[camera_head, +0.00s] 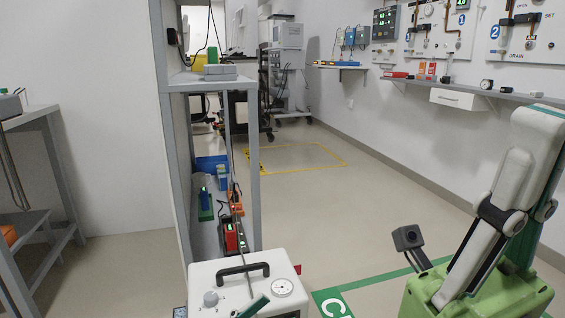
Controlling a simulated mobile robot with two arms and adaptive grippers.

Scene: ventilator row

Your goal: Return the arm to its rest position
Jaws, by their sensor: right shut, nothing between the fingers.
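My right arm (512,185) comes in at the right edge. It is folded, with white links, dark joints and a green part low in the picture.
A white machine (229,278) with a black handle and gauge stands low at centre. A grey shelf unit (256,200) rises behind it. A wall shelf (520,97) runs along the right wall. The middle floor (345,215) is clear.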

